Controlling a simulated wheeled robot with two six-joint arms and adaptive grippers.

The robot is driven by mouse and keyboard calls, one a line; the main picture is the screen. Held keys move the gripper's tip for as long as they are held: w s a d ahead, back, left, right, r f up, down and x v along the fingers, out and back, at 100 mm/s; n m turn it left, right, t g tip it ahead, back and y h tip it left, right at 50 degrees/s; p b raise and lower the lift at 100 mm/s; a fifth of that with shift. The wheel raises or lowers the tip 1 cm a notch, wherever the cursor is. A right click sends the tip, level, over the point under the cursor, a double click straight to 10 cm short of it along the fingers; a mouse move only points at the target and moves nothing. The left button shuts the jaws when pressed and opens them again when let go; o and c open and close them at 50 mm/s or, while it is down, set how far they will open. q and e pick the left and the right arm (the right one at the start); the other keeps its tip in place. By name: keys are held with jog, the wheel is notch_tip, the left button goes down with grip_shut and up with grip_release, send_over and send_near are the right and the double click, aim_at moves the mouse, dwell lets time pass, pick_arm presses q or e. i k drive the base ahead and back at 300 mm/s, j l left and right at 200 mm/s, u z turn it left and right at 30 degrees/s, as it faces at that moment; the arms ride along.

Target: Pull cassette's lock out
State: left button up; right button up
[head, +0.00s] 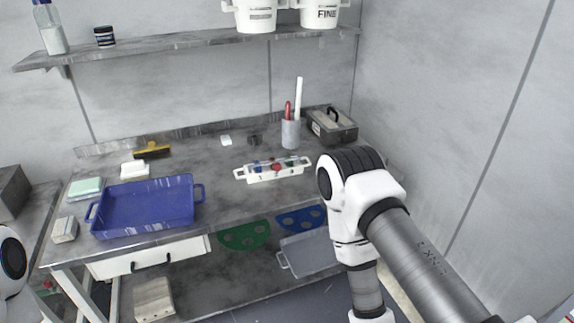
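A small white rack (275,176) with handle loops at both ends and number marks on its front lies on the bench right of centre. It holds small coloured parts, one of them red (276,167) and some blue. It may be the cassette; I cannot make out a lock on it. My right arm comes in from the right and bends down in front of the bench, right of the rack. Its gripper is below the picture. Only a piece of my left arm shows at the left edge, and its gripper is out of view.
A blue tray (97,222) stands on the bench at left, with sponges (86,187) and a yellow brush (152,150) nearby. A grey cup (290,136) and a grey black-handled box (334,128) stand behind the rack. Green (244,235) and blue (300,217) holed plates sit below.

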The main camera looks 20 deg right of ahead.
aim_at(277, 167)
jog(key=i+l, duration=0.1)
jog(key=i, duration=0.35)
jog(key=i+l, duration=0.1)
jog(key=i, duration=0.35)
jog(key=z, duration=1)
